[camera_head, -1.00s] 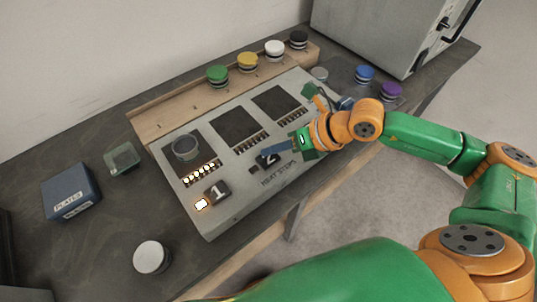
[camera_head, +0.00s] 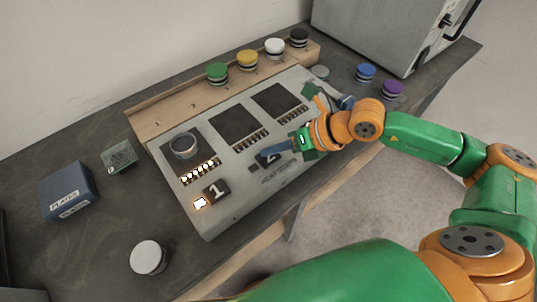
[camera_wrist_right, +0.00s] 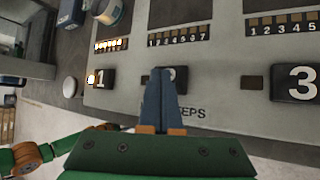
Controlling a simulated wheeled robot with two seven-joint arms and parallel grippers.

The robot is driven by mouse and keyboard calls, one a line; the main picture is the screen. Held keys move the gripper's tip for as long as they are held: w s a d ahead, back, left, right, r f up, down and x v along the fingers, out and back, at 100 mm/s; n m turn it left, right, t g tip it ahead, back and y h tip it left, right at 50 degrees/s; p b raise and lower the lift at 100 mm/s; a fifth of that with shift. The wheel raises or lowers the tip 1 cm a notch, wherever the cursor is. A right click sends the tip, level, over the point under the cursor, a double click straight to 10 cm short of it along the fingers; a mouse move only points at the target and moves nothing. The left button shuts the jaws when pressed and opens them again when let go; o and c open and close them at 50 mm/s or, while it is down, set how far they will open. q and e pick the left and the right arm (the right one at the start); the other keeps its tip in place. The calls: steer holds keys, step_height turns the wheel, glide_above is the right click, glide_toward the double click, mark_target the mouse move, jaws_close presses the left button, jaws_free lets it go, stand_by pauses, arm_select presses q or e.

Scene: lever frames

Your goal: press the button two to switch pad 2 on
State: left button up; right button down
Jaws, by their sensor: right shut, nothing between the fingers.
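The grey heat-steps panel (camera_head: 222,222) lies on the bench. My right gripper (camera_head: 262,156) is shut and empty, its blue fingertips at the dark button two (camera_wrist_right: 180,74). The fingers partly cover that button in both views, and I cannot tell whether they touch it or whether it is pressed. Pad 2 (camera_head: 235,126) is a bare dark square with its row of lamps (camera_head: 250,142) unlit. Button one (camera_head: 216,191) has a glowing lamp (camera_head: 200,203) beside it. Button three (camera_wrist_right: 296,82) is clear of the fingers. My left gripper is not in view.
Pad 1 holds a round jar (camera_head: 184,146), and its lamp row (camera_head: 199,172) glows. Coloured pucks, such as the green one (camera_head: 217,73), stand on a wooden rack behind. A blue box (camera_head: 68,191) and a white puck (camera_head: 149,257) stand left of the panel.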

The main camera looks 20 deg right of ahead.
mark_target(273, 158)
steer(key=shift+f+b, duration=0.25)
steer(key=shift+b, duration=0.05)
stand_by(0.4)
steer(key=shift+r+p, duration=0.45)
steer(key=shift+r, duration=0.3)
step_height(273, 158, up, 6)
steer(key=p, duration=0.4)
